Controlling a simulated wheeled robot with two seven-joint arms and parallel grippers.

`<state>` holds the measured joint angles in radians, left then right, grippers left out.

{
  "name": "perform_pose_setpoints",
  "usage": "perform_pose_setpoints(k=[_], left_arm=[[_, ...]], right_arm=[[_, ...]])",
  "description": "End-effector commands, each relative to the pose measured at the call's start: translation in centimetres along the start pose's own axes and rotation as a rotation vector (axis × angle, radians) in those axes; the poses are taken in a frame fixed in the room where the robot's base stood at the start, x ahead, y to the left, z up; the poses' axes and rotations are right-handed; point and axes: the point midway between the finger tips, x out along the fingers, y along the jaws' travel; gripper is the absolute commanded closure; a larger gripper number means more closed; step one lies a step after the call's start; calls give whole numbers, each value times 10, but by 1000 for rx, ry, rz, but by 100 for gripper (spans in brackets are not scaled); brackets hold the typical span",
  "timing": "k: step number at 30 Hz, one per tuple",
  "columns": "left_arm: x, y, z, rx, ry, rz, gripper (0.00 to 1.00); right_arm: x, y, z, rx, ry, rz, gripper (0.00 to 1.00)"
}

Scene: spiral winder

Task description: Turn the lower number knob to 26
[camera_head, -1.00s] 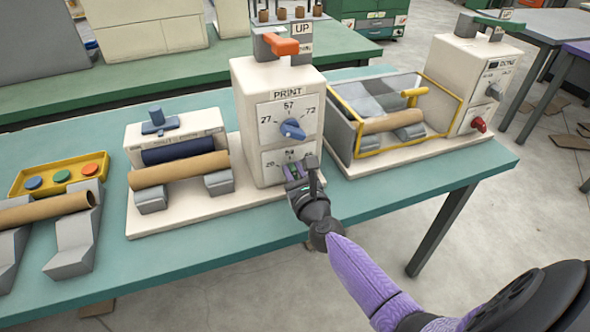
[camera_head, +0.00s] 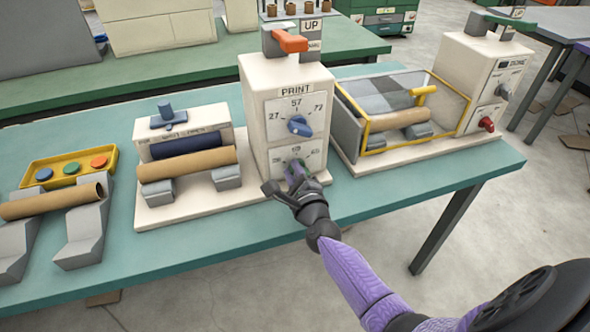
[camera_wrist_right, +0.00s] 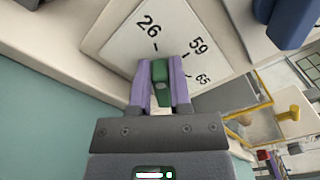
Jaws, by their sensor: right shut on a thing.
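The white PRINT box (camera_head: 260,100) carries two dials on its front. The lower number knob is green (camera_wrist_right: 161,77) and sits on the lower dial plate (camera_wrist_right: 124,38), which shows 26, 59 and 65 in the right wrist view. My right gripper (camera_wrist_right: 161,88) is shut on this knob, with a purple finger on either side. The knob's far end lies close to the 26 tick in that view; its exact pointing is hard to tell. My left gripper is not in view.
The blue upper knob (camera_head: 299,126) sits just above on the 27, 57, 72 dial. An orange lever (camera_head: 290,41) tops the box. A roller unit (camera_head: 187,163) stands left, and a yellow-framed bin (camera_head: 366,139) right. The teal table's front (camera_head: 210,246) is clear.

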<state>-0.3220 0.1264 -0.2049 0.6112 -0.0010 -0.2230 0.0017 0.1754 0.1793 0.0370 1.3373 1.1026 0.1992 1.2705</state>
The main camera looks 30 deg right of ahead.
Motion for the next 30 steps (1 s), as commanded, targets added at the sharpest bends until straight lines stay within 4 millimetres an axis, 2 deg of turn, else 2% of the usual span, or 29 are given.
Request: perform_pose_setpoints(k=[9, 17, 24, 25, 29, 30], left_arm=[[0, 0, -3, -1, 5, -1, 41], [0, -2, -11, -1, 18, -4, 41], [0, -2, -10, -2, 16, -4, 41], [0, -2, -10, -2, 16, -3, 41], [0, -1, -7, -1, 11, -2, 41], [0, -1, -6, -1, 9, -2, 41]], right_arm=[[0, 3, 0, -94, 1, 3, 100], [0, 4, -1, -110, 1, 4, 100], [0, 4, -1, -110, 1, 5, 100], [0, 4, -1, -110, 1, 5, 72], [0, 4, -1, -110, 1, 3, 45], [0, 4, 0, -109, 1, 3, 41]])
